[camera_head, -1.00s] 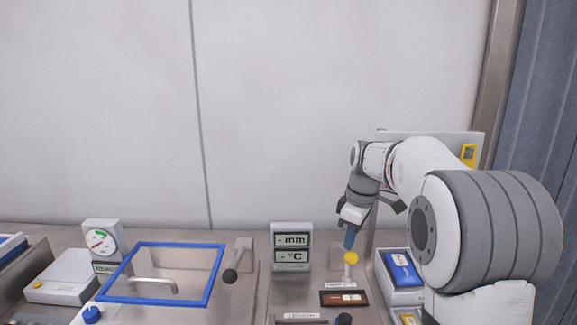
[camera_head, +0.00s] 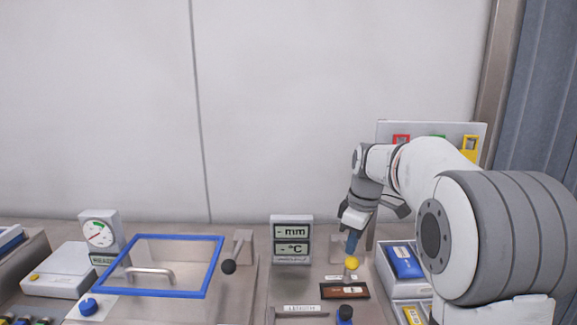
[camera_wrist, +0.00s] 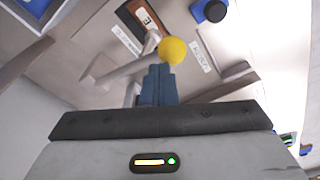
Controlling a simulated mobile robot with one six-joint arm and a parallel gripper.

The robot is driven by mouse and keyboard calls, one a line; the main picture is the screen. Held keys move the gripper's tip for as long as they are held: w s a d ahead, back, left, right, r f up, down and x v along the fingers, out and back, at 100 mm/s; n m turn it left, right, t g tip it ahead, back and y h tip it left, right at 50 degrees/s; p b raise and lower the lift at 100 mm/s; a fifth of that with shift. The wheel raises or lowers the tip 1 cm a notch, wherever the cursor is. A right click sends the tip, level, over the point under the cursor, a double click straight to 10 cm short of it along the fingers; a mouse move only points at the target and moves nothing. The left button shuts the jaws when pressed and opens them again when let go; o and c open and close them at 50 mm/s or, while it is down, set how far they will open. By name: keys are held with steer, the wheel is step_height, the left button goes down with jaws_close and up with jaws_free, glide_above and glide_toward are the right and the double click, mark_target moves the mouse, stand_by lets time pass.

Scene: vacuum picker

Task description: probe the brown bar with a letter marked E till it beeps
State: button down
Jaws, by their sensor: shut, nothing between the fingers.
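The brown bar (camera_head: 345,291) lies on the bench below the yellow ball in the head view. In the wrist view the brown bar (camera_wrist: 136,17) shows at the top, with a white patch marked E. The yellow ball knob (camera_head: 352,264) tops a pale lever that leans toward the bar; the knob also shows in the wrist view (camera_wrist: 173,50). Whether the lever's tip touches the bar is hidden. My gripper (camera_head: 351,243) is shut and empty, its blue fingertips just behind and above the knob. In the wrist view the fingertips (camera_wrist: 158,84) meet or nearly meet the knob; contact is unclear.
A readout (camera_head: 291,240) shows dashes for mm and °C. A blue-framed lid (camera_head: 160,294) and a black-knobbed lever (camera_head: 229,267) stand left. Trays with a blue packet (camera_head: 405,262) stand right.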

mark_target(354, 259)
steer(key=shift+s+f, duration=0.2)
steer(key=shift+f, duration=0.1)
steer(key=shift+s+f+b, duration=0.25)
steer(key=shift+f+b, duration=0.2)
steer(key=shift+s+f+b, duration=0.2)
steer(key=shift+f+b, duration=0.2)
steer(key=shift+f, duration=0.15)
steer(key=shift+s+f+b, duration=0.2)
steer(key=shift+f+b, duration=0.2)
steer(key=shift+f, duration=0.05)
steer(key=shift+s+f+b, duration=0.2)
steer(key=shift+f+b, duration=0.15)
steer(key=shift+f, duration=0.25)
